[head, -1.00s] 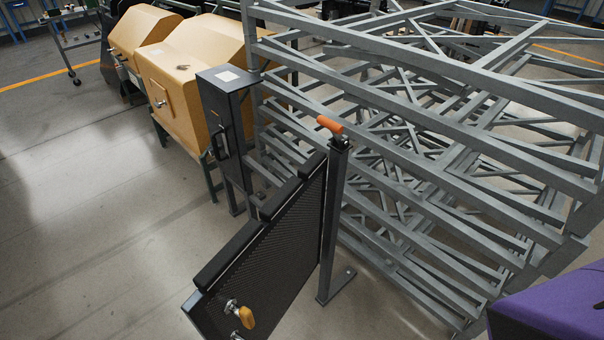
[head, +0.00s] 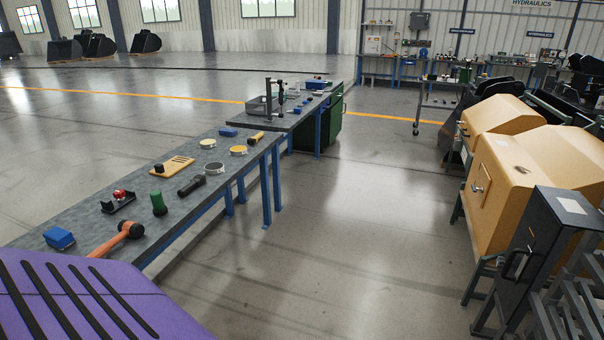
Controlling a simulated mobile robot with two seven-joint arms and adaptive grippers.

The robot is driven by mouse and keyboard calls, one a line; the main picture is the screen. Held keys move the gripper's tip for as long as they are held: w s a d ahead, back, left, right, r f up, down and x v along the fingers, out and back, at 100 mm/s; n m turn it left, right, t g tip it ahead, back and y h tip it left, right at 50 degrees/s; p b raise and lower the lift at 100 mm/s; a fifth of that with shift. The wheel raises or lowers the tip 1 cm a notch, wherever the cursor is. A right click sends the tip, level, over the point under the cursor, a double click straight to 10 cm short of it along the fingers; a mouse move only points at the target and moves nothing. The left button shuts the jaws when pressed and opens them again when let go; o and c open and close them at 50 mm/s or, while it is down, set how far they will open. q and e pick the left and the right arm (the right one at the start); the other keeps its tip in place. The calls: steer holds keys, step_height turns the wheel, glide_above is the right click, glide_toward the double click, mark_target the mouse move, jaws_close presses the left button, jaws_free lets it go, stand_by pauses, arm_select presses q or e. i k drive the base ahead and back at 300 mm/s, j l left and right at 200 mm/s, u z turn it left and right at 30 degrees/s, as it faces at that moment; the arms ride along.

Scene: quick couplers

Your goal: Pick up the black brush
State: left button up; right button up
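A long workbench (head: 84,221) with a grey top and blue legs stands at the left in the head view. A dark, elongated object (head: 192,185) lies near its front edge; it may be the black brush, but it is too small to tell for certain. A small tool with a yellow handle (head: 257,136) lies further along the bench. Neither of my grippers is in view.
Around the dark object lie a green cylinder (head: 159,204), a grey ring (head: 215,168), a yellow slotted plate (head: 173,166) and a mallet (head: 118,238). Tan machines (head: 515,180) and a dark cabinet (head: 548,245) stand at the right. The floor between is clear.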

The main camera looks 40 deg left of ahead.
mark_target(198, 179)
steer(key=u, duration=2.1)
